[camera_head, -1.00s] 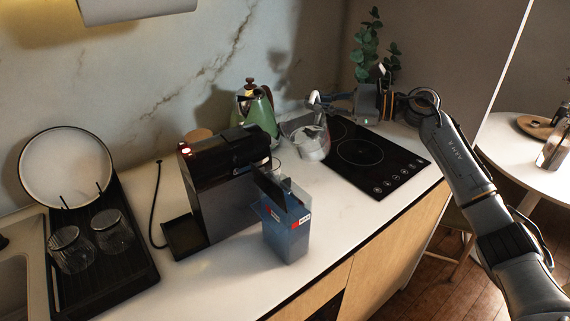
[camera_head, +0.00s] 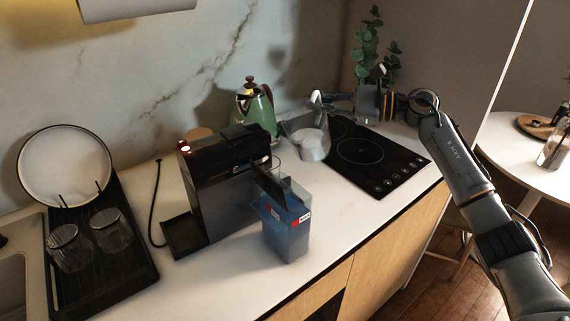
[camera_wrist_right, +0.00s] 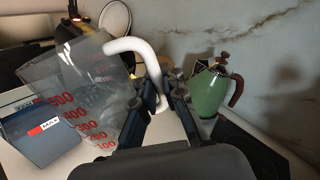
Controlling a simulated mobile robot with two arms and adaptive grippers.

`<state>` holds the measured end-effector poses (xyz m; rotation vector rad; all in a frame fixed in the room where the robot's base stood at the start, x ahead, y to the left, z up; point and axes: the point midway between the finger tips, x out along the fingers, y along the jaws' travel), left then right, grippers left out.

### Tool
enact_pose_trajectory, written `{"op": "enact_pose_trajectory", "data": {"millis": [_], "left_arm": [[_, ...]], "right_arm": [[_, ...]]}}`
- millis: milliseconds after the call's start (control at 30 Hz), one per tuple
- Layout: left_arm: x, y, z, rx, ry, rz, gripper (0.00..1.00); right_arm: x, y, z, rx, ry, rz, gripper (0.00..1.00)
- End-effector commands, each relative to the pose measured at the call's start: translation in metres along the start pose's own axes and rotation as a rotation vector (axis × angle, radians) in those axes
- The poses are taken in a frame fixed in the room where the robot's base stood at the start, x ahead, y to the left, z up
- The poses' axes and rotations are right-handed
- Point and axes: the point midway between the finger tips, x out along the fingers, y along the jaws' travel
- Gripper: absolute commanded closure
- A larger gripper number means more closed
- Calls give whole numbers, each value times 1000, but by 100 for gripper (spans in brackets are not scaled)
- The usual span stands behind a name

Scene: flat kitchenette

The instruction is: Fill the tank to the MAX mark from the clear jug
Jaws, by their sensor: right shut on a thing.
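The clear jug (camera_head: 313,146) is held by my right gripper (camera_head: 326,98) over the counter, near the hob's left edge. My right gripper is shut on the jug's white handle (camera_wrist_right: 132,45). In the right wrist view the jug (camera_wrist_right: 85,88) has red number marks and looks tilted. How much water is in it is hard to tell. The blue see-through tank (camera_head: 286,236) stands upright on the counter before the coffee machine, with a red and white MAX label. A dark flap stands at its top. The tank (camera_wrist_right: 38,148) shows behind the jug. My left gripper is out of view.
The black coffee machine (camera_head: 226,190) stands left of the tank. A green kettle (camera_head: 258,112) is behind the jug, near the wall. The black hob (camera_head: 372,160) lies to the right. A rack (camera_head: 98,260) with two glasses is at the left. Counter front is clear.

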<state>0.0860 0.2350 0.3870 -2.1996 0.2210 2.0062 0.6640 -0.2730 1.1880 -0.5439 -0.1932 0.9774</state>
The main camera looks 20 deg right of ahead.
Motion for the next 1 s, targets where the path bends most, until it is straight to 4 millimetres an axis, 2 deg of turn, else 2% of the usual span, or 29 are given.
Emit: {"op": "enact_pose_trajectory", "data": {"millis": [200,533,733,1000], "left_arm": [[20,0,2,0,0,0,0],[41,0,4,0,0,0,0],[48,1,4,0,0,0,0],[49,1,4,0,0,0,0]], "right_arm": [[0,-1,-31,150,-26,-4,100],[1,2,-72,408,-64,-6,100],[1,4,-86,515,-81,-6,100],[1,5,-90,558,-88,-5,100]]}}
